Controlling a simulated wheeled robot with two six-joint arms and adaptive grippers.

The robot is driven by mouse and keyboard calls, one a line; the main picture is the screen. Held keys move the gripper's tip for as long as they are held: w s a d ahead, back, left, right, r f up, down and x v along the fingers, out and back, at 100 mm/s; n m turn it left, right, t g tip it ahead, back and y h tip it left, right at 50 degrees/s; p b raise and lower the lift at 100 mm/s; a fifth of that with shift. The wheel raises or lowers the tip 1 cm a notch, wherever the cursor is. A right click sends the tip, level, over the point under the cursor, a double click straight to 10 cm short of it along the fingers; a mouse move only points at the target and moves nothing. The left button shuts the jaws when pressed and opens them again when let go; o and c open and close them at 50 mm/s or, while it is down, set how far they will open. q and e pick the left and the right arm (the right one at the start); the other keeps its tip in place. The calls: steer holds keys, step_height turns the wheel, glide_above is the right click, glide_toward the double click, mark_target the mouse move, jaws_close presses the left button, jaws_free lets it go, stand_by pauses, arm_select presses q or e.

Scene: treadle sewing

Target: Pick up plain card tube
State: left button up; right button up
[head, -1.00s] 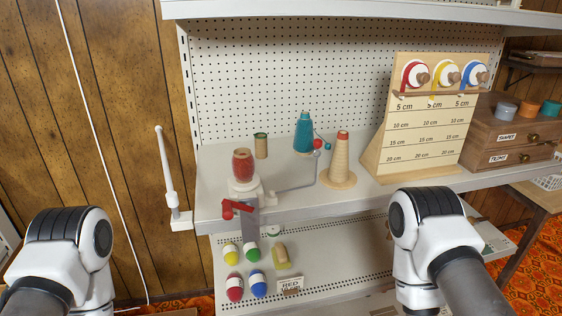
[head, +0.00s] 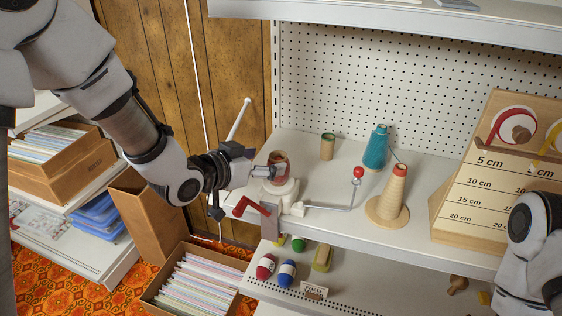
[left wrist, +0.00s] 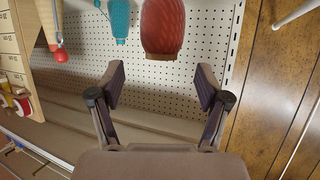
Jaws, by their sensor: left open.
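A small brown card tube with a green rim (head: 328,146) stands upright on the shelf, behind and right of the winder. It does not show in the left wrist view. A red wound spool (head: 280,158) sits on the white winder (head: 281,190); it also shows in the left wrist view (left wrist: 165,28). My left gripper (head: 268,171) overlaps the spool's lower part in the head view and is left of the tube. In the left wrist view its fingers (left wrist: 160,85) are spread and empty, with the spool beyond them. My right gripper is out of view.
A teal cone (head: 375,150) and a tan cone (head: 389,197) stand right of the tube. The winder has a red crank (head: 252,206) and a thin arm with a red ball (head: 358,173). A wooden measuring stand (head: 470,200) is farther right. Bare shelf surrounds the tube.

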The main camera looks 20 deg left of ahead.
mark_target(277, 158)
arm_select(q)
steer(key=p+x, duration=0.1)
steer(key=x, duration=0.3)
steer(key=shift+w+f, duration=0.15)
steer(key=shift+w, duration=0.2)
steer(key=shift+s, duration=0.15)
steer(key=c, duration=0.9)
steer(key=shift+c, duration=0.2)
